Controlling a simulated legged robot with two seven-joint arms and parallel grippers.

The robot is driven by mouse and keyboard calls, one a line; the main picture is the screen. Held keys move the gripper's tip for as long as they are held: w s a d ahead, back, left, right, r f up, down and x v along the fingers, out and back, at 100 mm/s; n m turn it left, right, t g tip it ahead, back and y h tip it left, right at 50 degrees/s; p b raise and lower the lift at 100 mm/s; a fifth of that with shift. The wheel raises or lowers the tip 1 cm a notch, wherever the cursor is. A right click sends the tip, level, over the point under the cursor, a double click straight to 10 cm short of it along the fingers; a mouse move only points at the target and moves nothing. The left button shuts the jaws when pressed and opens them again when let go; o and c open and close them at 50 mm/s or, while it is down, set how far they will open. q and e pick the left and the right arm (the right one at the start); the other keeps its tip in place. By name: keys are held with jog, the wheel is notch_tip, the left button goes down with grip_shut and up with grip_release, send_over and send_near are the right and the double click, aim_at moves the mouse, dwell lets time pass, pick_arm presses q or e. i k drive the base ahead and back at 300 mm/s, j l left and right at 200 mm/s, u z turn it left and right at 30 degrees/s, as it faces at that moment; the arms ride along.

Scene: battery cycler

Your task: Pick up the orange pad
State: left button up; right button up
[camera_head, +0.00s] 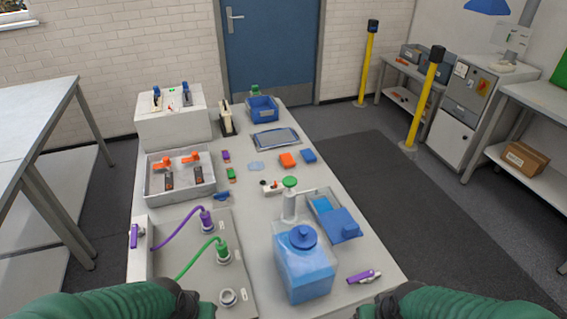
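The orange pad (288,160) lies flat on the light table, right of the middle of its far half. A blue pad (308,156) lies close to its right, and a pale translucent piece (256,166) lies to its left. Nothing covers the orange pad. My two green arms come in at the bottom left and bottom right corners, far nearer than the pad.
A grey tray (181,197) with orange-topped parts is on the left.

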aim_at(288, 161)
jog(key=i+l+z, duration=0.2)
jog(key=l+z, duration=0.3)
jog(key=l, duration=0.25)
jog(key=i+l+z, duration=0.45)
jog(key=l, duration=0.2)
jog(key=i+l+z, duration=0.35)
jog(key=l+z, duration=0.15)
jog(key=i+l+z, duration=0.45)
jog(key=i+u, duration=0.3)
jog(key=i, duration=0.15)
jog(key=i+l+u, duration=0.15)
jog(key=i+u, duration=0.2)
jog(key=i+j+u, duration=0.15)
jog(key=u, duration=0.25)
jog(key=i+u, duration=0.4)
jog(key=i+j+u, duration=0.1)
jog(key=u, duration=0.35)
jog(key=i+l+u, duration=0.15)
jog(key=i+u, duration=0.25)
jog(key=k, duration=0.05)
